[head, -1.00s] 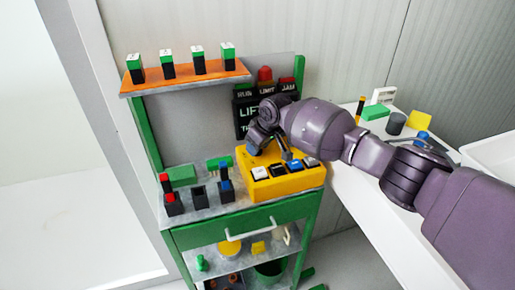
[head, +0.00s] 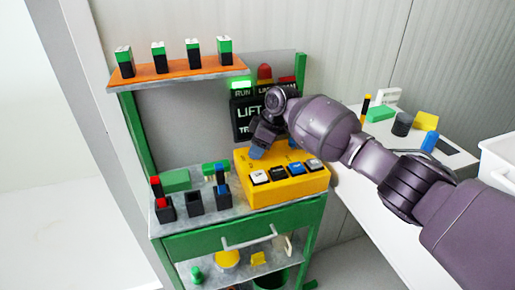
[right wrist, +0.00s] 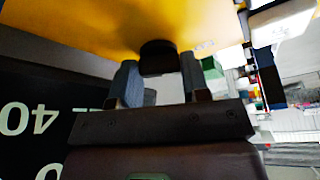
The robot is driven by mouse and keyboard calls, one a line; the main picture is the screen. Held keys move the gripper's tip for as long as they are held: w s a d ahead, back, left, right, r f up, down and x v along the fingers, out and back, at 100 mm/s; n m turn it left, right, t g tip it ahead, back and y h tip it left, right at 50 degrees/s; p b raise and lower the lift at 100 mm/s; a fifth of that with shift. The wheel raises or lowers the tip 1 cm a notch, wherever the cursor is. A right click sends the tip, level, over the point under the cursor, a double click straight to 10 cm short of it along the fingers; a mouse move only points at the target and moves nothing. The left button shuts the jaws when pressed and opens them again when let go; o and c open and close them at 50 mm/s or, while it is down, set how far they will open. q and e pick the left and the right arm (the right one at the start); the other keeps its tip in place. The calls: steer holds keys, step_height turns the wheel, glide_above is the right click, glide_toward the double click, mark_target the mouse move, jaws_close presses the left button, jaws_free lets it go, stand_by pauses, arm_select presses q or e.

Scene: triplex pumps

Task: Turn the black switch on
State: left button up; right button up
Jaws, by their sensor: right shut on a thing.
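The yellow control box (head: 262,197) stands on the green bench, with a row of white, black and blue buttons (head: 278,173) along its front. The black switch (right wrist: 157,57) is a dark round knob on the yellow box face, between the blue-grey fingers of my right gripper (right wrist: 155,82) in the right wrist view. My right gripper (head: 259,151) is shut on it, at the rear left of the box top in the head view, where the hand hides the switch. The green RUN lamp (head: 241,83) on the black sign is lit. My left gripper is not in view.
The black sign (head: 246,108) stands behind the hand. An orange shelf (head: 178,73) bears several green-topped black blocks. Black holders (head: 194,203) stand left of the box. A white table (head: 375,157) with small items is at the right.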

steer(key=o, duration=0.9)
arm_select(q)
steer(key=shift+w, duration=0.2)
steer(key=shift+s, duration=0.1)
